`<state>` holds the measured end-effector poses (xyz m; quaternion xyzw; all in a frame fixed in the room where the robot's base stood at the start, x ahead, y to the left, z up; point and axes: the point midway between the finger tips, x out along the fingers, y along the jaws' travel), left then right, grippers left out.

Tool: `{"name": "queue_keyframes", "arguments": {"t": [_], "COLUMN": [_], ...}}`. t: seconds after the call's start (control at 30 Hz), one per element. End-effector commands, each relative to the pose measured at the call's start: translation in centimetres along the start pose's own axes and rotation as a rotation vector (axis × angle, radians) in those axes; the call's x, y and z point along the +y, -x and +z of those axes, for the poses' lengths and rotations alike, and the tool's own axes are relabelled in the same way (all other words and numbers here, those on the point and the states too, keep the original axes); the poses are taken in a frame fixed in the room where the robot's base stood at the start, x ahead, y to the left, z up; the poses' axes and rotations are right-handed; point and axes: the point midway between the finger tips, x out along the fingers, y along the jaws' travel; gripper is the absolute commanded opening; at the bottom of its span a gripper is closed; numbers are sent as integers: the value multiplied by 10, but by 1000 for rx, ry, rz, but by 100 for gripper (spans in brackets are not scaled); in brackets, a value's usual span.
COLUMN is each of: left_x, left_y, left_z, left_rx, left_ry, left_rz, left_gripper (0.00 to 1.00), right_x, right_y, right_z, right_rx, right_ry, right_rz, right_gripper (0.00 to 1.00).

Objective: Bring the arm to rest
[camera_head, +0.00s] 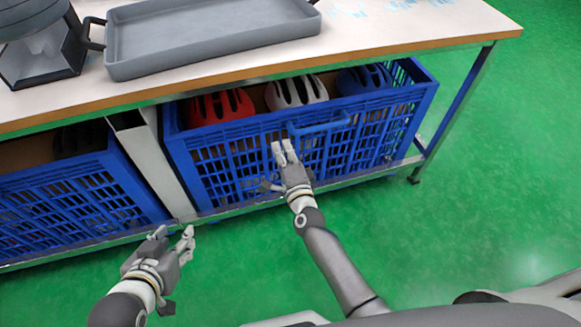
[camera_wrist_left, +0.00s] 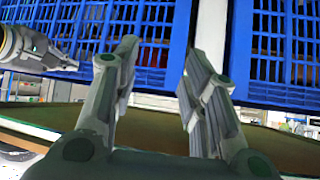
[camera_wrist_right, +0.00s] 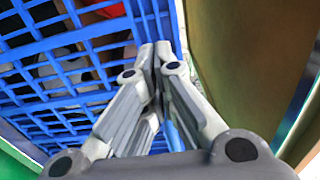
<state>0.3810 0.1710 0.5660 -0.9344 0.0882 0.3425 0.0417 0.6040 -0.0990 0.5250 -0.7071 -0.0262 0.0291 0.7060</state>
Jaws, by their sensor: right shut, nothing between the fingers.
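My left gripper (camera_head: 172,237) is at the lower left in the head view, in front of the gap between two blue crates. Its fingers stand apart in the left wrist view (camera_wrist_left: 158,70), with nothing between them. My right gripper (camera_head: 284,152) is in front of the right blue crate (camera_head: 325,160), near its handle. Its fingertips are together in the right wrist view (camera_wrist_right: 155,50), with nothing between them. I cannot tell whether they touch the crate.
The right crate holds a red helmet (camera_head: 219,106), a white helmet (camera_head: 297,92) and a blue helmet (camera_head: 364,79). A left blue crate (camera_head: 75,208) stands beside it under the table (camera_head: 420,32). A grey tray (camera_head: 205,36) lies on top. Green floor (camera_head: 500,170) is clear at right.

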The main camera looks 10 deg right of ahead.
Motion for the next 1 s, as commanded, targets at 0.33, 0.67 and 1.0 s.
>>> {"name": "queue_keyframes", "arguments": {"t": [0.33, 0.67, 1.0], "left_x": [-6, -7, -7], "left_y": [18, 23, 23], "left_z": [50, 62, 61], "left_rx": [-252, -306, -304], "left_ry": [5, 7, 7], "left_rz": [-13, -16, -16], "left_gripper": [40, 40, 40], "right_x": [0, 0, -9], "right_y": [53, 64, 92], "right_z": [0, 0, 25], "right_rx": [-1, -1, -233], "right_ry": [-1, 0, 339], "right_rz": [2, 0, 97], "right_gripper": [0, 0, 0]}}
